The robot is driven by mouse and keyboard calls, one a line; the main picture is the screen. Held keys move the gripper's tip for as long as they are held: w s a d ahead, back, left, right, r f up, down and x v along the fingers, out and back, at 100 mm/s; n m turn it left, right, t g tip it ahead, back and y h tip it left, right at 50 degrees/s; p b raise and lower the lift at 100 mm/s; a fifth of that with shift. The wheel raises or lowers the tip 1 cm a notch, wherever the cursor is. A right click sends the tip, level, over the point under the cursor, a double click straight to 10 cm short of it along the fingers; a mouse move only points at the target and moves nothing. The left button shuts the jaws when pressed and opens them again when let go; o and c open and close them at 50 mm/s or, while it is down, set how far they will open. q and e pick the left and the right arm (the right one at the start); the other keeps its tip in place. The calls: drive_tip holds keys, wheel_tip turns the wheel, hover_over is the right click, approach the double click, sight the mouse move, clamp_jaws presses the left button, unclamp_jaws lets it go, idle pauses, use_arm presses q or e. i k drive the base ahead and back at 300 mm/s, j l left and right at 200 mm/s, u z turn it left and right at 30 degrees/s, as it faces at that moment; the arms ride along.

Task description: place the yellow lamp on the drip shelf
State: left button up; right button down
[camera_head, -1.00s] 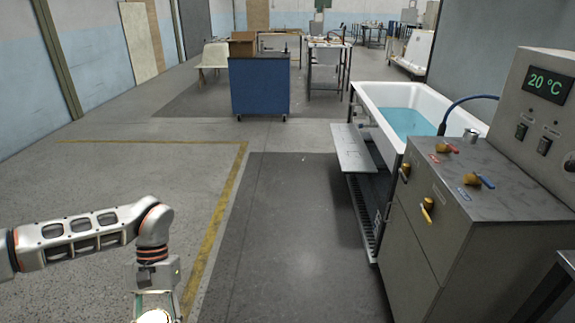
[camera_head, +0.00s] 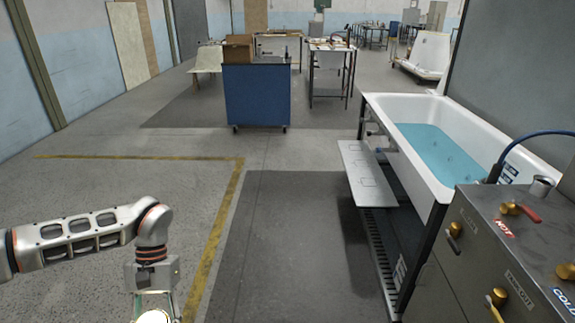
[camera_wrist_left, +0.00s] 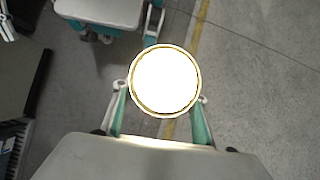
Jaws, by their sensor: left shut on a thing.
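The lamp (camera_wrist_left: 165,80) is a bright white disc with a thin yellow rim in the left wrist view. My left gripper (camera_wrist_left: 162,112) is shut on it, one finger on each side. In the head view the glowing lamp (camera_head: 153,317) shows only at the bottom edge, and the gripper's fingers are mostly cut off there. The drip shelf seems to be the flat grey shelf (camera_head: 366,172) on the near long side of the white bathtub (camera_head: 470,148). It looks empty, and the lamp is well to its left. My right gripper is not in view.
A steel cabinet with valves (camera_head: 500,255) stands right of the shelf. Below the shelf is a dark slotted rack (camera_head: 385,255). A blue cart (camera_head: 257,97) with a cardboard box stands ahead. The floor between my left arm and the shelf is clear.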

sight(372, 199)
drive_tip(key=i, duration=1.25)
drive_tip(key=i+z, duration=0.35)
drive_tip(key=i, duration=0.15)
drive_tip(key=i+j+z, duration=0.1)
drive_tip(key=i+z, duration=0.3)
drive_tip(key=i, duration=0.15)
drive_tip(key=i+z, duration=0.6)
drive_tip(key=z, duration=0.2)
drive_tip(key=i+j+z, duration=0.15)
drive_tip(key=i+z, duration=0.25)
drive_tip(key=k, duration=0.1)
